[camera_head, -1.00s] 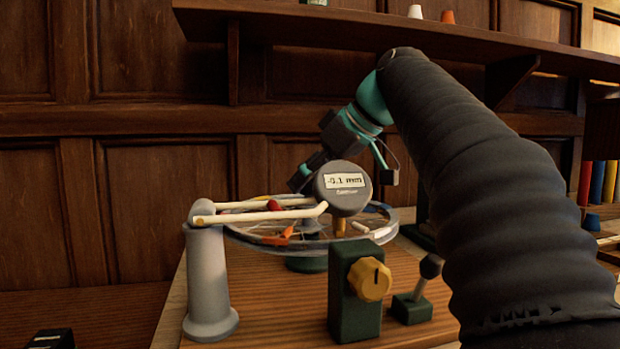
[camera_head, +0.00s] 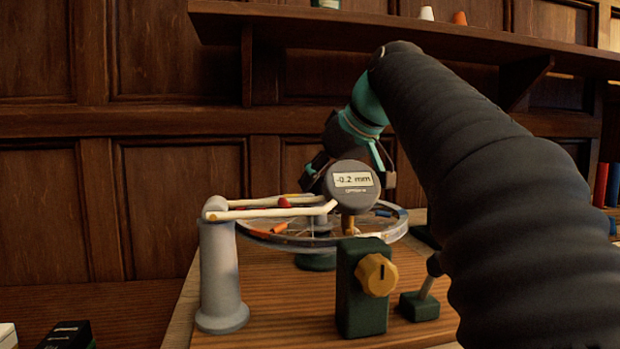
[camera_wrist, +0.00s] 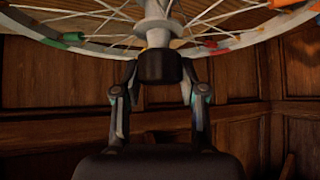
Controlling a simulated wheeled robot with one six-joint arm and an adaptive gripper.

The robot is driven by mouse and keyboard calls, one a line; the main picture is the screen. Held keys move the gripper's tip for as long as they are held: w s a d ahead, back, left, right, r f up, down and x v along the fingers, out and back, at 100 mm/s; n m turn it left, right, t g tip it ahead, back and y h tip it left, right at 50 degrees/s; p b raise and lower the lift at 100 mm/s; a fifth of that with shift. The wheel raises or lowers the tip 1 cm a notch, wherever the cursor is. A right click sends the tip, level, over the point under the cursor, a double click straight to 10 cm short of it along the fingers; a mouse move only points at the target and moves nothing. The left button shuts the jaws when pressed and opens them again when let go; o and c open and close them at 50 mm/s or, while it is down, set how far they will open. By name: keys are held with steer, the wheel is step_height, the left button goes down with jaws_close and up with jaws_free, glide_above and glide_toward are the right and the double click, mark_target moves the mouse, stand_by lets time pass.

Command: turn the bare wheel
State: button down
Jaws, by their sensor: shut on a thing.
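The bare wheel (camera_head: 392,229) lies flat above a board, with thin spokes, a pale rim and coloured marks, orange, blue and others. In the wrist view its rim (camera_wrist: 262,36) and hub (camera_wrist: 157,32) fill the top. My gripper (camera_wrist: 160,68) is shut at the hub, its fingers closing from both sides; the exact grip is partly hidden by a dark block. In the head view my gripper reaches the wheel from the far side, mostly behind the round gauge (camera_head: 352,200). The gauge reads -0.2 mm and stands over the near rim.
A green block with a yellow knob (camera_head: 377,274) and a small green lever base (camera_head: 419,306) stand in front. A shelf (camera_head: 420,35) runs above my arm. Dark boxes (camera_head: 68,335) lie at lower left.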

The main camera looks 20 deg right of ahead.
steer(key=c, duration=0.6)
jaws_free()
steer(key=shift+c, duration=0.2)
steer(key=v, duration=1.2)
